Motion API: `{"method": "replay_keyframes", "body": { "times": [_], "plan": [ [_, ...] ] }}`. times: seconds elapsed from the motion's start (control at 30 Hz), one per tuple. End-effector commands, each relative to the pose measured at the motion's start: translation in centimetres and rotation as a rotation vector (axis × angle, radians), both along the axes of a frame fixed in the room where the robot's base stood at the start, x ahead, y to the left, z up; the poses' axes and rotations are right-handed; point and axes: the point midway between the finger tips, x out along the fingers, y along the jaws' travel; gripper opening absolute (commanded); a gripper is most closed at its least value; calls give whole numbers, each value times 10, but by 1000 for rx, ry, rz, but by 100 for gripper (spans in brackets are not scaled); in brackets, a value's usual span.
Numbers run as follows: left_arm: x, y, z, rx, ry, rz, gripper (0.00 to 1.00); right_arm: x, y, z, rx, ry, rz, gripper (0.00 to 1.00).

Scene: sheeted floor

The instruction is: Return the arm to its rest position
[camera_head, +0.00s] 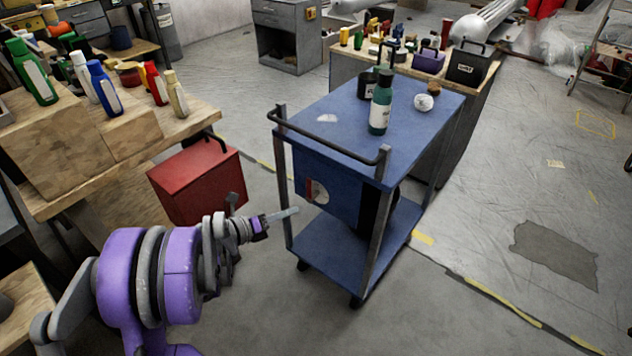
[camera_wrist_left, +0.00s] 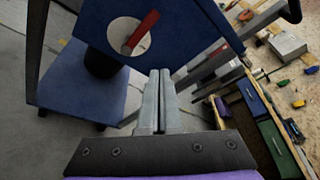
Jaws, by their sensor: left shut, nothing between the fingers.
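My left arm with purple joints comes in from the lower left of the head view. Its gripper (camera_head: 284,214) is beside the near left post of the blue cart (camera_head: 336,116). In the left wrist view the two fingers of this gripper (camera_wrist_left: 160,90) lie together, shut and empty. The cart shows ahead of the fingers in the wrist view, with a red-handled thing (camera_wrist_left: 141,33) over a pale round patch on its blue panel. I cannot tell whether the fingers touch the cart. My right gripper is not in view.
On the cart top stand a green bottle (camera_head: 380,102), a dark mug (camera_head: 367,84) and a white ball-like item (camera_head: 423,102). A red box (camera_head: 195,184) is left of the cart, by a wooden bench (camera_head: 175,128) with several bottles.

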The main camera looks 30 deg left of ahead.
Motion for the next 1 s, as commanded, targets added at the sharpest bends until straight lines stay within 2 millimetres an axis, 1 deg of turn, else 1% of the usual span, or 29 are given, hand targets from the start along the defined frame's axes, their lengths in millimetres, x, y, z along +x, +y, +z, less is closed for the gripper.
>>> {"method": "replay_keyframes", "body": {
  "times": [0.17,0.27,0.37,0.4,0.47,0.5,0.57,0.6,0.67,0.7,0.77,0.8,0.83,0.9,1.0],
  "plan": [
    [0,0,0,2,0,-1,0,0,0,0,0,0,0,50],
    [1,-11,0,55,5,-29,0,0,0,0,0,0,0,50],
    [-1,-42,-3,240,17,-126,0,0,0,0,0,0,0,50],
    [-4,-61,-4,352,20,-190,0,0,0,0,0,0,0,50],
    [-12,-90,-8,556,15,-313,0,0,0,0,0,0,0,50],
    [-20,-111,-10,703,5,-411,0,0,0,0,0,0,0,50],
    [-36,-139,-14,927,-26,-572,0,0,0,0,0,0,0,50],
    [-48,-155,-16,1073,-57,-684,0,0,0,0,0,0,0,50],
    [-67,-176,-20,1287,-114,-862,0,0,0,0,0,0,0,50],
    [-82,-188,-22,1423,-162,-985,0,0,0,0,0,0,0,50],
    [-103,-202,-24,1622,-248,-1176,0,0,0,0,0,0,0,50],
    [-117,-209,-26,1746,-314,-1303,0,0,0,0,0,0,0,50],
    [-128,-214,-26,1830,-365,-1395,0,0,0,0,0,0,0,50],
    [-149,-219,-28,2001,-486,-1598,0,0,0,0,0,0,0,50],
    [-174,-223,-30,2194,-661,-1855,0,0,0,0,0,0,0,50]
  ]
}}
